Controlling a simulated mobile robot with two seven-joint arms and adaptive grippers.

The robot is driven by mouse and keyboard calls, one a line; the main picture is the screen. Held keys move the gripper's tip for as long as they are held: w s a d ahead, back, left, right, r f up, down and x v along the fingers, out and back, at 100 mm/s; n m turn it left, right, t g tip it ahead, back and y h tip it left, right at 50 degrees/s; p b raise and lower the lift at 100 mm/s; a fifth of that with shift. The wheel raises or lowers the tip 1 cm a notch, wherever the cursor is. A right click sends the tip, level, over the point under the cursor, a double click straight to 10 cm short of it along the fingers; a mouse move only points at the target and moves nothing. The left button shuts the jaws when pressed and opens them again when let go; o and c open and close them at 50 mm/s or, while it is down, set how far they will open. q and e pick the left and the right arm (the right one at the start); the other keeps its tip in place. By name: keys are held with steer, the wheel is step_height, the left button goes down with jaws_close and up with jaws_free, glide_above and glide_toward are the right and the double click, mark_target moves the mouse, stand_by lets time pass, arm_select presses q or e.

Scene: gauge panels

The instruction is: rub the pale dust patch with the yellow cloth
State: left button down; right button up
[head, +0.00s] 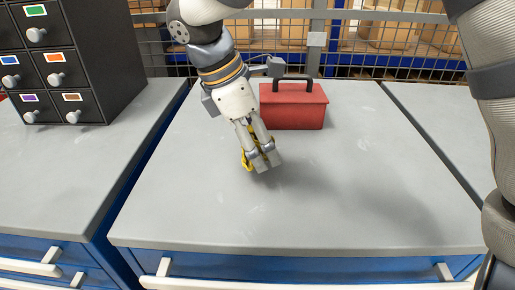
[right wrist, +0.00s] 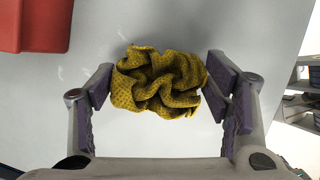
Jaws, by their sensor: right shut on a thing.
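The yellow cloth (right wrist: 160,82) is crumpled between the fingers of my right gripper (right wrist: 160,95) in the right wrist view. In the head view this gripper (head: 262,162) points down over the middle of the grey worktop (head: 200,225), and a little yellow cloth (head: 246,160) shows at its fingers. I cannot tell whether the cloth touches the worktop. Faint pale smudges (head: 250,210) show on the worktop, but I cannot make out one distinct dust patch; the gripper and cloth hide part of the surface. My left gripper is not in view.
A red toolbox (head: 292,108) with a dark handle stands just behind the gripper; it also shows in the right wrist view (right wrist: 32,25). A dark drawer cabinet (head: 100,55) stands at the left. A wire mesh fence (head: 345,40) runs behind. The worktop's front and right are clear.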

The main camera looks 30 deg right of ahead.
steer(key=shift+r, duration=2.5)
steer(key=shift+w+a, duration=0.1)
